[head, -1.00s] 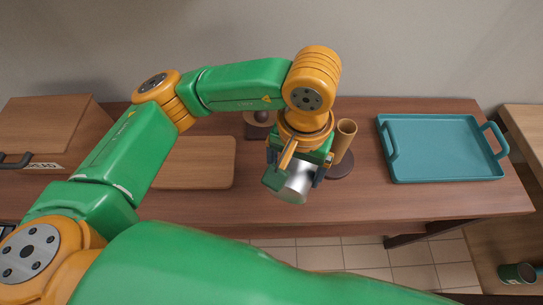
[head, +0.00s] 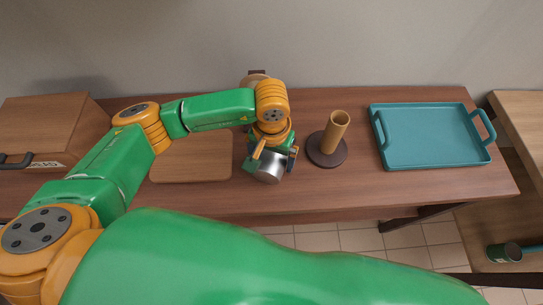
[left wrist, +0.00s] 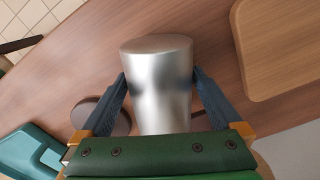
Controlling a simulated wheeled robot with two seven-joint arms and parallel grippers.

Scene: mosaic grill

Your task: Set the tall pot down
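The tall pot, a plain silver cylinder (head: 268,167), is in my left gripper (head: 271,164) above or at the front middle of the wooden table. In the left wrist view the pot (left wrist: 160,85) stands between the two dark fingers of the gripper (left wrist: 158,92), which press on its sides. One end of the pot shows there, and its other end is hidden behind the gripper's green body. I cannot tell whether the pot touches the table (head: 300,191). My right gripper is not in view.
A wooden board (head: 190,165) lies to the left, a teal tray (head: 432,135) to the right. Bare table lies around the dark base.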

